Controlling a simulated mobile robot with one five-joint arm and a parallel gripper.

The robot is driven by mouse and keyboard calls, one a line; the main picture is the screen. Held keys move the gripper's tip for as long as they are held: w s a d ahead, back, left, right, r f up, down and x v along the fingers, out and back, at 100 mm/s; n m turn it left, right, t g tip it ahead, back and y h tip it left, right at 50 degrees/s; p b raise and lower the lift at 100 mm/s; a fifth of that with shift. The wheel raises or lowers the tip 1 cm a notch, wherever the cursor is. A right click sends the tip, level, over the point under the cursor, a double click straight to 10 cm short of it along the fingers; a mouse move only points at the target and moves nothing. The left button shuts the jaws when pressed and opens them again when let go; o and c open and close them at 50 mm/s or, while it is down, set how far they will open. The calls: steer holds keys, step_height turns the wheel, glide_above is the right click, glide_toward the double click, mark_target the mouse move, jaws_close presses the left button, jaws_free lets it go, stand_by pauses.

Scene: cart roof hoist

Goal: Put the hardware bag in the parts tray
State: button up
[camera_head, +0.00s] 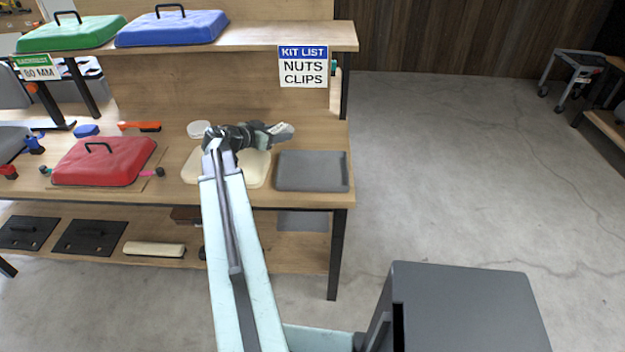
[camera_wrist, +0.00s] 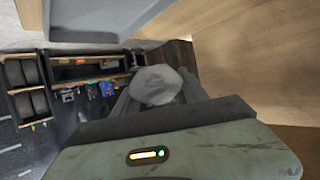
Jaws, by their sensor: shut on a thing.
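My gripper (camera_head: 270,133) is above the workbench, reaching right over the cream tray. It is shut on a small pale, translucent-looking bag (camera_head: 284,131), which I take to be the hardware bag; it also shows between the fingers in the wrist view (camera_wrist: 158,85). A shallow grey tray (camera_head: 312,171) lies on the bench at its right end, below and to the right of the gripper, and looks empty. A cream tray (camera_head: 256,172) lies left of it, partly hidden by my arm. Neither tray has a readable label, so I cannot tell by name which is the parts tray.
A red lidded box (camera_head: 102,160) and small tools lie on the bench's left. An upper shelf (camera_head: 265,36) holds green and blue lids, and a "KIT LIST NUTS CLIPS" sign (camera_head: 303,66) hangs from it.

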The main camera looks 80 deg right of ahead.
steer(key=m+g+b, duration=0.1)
steer(key=b, duration=0.2)
glide_above(305, 172)
step_height(305, 172, down, 5)
steer(key=shift+y, duration=0.3)
step_height(305, 172, down, 10)
steer(key=b, duration=1)
steer(key=shift+f+b, duration=0.1)
steer(key=shift+b, duration=0.2)
steer(key=shift+r, duration=0.25)
steer(key=shift+f, duration=0.25)
steer(key=o, duration=1.4)
steer(key=shift+r, duration=0.1)
steer(key=shift+o, duration=0.2)
